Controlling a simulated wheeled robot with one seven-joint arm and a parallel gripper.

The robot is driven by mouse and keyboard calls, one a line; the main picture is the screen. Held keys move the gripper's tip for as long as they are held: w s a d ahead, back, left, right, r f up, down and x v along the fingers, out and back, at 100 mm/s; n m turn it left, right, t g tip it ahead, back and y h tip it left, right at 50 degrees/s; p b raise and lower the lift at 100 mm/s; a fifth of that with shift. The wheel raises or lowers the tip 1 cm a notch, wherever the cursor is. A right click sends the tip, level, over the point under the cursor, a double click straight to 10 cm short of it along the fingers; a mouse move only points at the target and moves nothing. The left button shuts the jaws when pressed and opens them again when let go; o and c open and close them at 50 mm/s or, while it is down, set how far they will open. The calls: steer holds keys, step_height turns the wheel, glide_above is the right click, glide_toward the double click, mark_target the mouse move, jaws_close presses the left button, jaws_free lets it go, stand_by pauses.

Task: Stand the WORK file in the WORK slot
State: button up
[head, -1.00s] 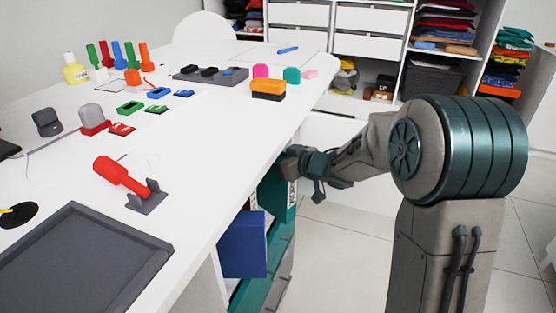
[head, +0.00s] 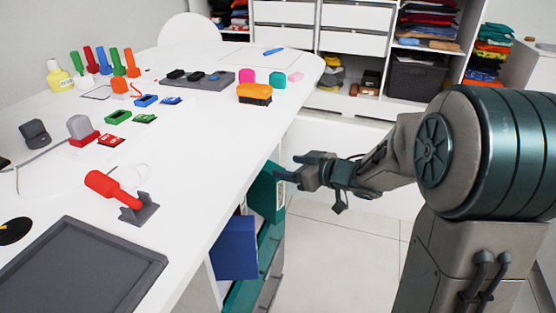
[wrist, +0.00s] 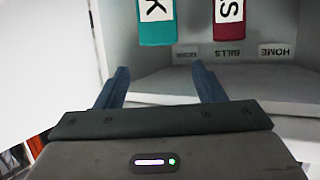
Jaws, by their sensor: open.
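The teal WORK file (wrist: 157,30) stands upright in the shelf compartment in the wrist view, with the end of its white label, a K, showing. It stands left of a dark red file (wrist: 228,30) whose label ends in S. A partly blurred slot label (wrist: 188,53), which seems to read WORK, is on the shelf edge. In the head view the teal file (head: 266,192) shows under the table's right edge. My gripper (head: 284,168) is in front of it, fingers apart. In the wrist view my gripper (wrist: 158,82) is open and empty, apart from the file.
BILLS (wrist: 228,53) and HOME (wrist: 276,51) slot labels sit to the right. A blue box-like thing (head: 235,248) juts out below the white table (head: 215,150). The floor (head: 330,260) right of the table is clear apart from my arm.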

steer(key=s+d+m+h, duration=0.3)
steer(key=d+m+h, duration=0.1)
steer(key=d+h, duration=0.25)
steer(key=s+d+m+h, duration=0.3)
steer(key=d+h, duration=0.2)
steer(key=d, duration=0.3)
steer(key=s+a+f+g, duration=0.1)
steer(key=s+g, duration=0.1)
steer(key=s, duration=0.4)
steer(key=s+a+f+m+g+y, duration=0.1)
steer(key=s+g, duration=0.2)
steer(key=s, duration=0.4)
steer(key=s+a+f+m+g, duration=0.1)
steer(key=s+g, duration=0.2)
steer(key=s, duration=0.4)
steer(key=shift+a+f, duration=0.3)
steer(key=shift+a, duration=0.1)
